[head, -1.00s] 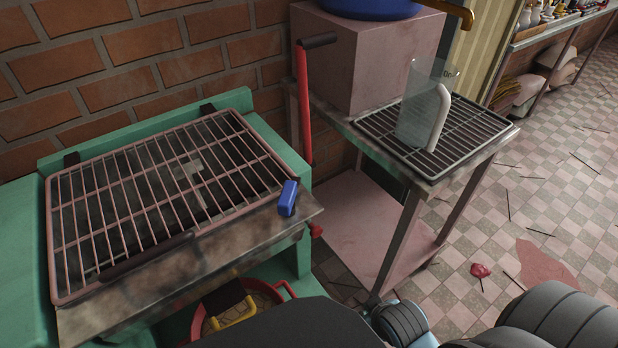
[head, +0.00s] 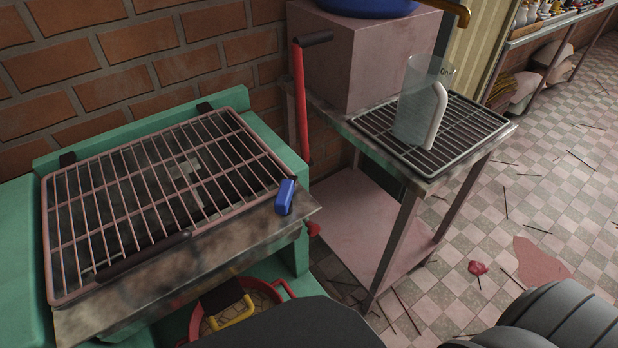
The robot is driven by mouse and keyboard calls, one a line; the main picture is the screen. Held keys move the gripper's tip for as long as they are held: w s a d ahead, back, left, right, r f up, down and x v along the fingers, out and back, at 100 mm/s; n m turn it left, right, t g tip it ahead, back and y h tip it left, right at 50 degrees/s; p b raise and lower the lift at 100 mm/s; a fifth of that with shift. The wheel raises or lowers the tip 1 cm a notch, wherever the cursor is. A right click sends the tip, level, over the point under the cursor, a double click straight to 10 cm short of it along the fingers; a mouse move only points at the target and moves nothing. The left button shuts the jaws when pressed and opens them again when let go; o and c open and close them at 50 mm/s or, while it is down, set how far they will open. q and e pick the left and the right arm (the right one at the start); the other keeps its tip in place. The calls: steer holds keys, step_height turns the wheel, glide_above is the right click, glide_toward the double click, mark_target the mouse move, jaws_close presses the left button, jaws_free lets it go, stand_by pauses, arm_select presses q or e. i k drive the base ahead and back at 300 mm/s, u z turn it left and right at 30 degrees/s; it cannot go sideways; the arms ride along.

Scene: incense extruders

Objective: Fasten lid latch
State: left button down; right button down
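The lid (head: 120,197) is a pinkish wire grate on the green machine (head: 262,130) at the left. It lies down over the opening, with black hinges at its back edge and a dark handle (head: 145,256) along its front. I cannot tell whether its front edge is fully seated. The blue latch (head: 285,197) stands up at the lid's right front corner, on the sooty metal ledge (head: 215,250). I cannot tell whether it is hooked over the frame. Neither gripper is in view; only dark and grey parts of my arms show at the bottom edge.
A red lever (head: 302,105) with a black grip stands right of the machine. A red basin (head: 282,288) sits below. Sticks litter the tiled floor.

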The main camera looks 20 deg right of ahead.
mark_target(283, 205)
steer(key=k, duration=0.5)
steer(key=z, duration=2.4)
steer(key=k, duration=0.5)
steer(key=u, duration=1.05)
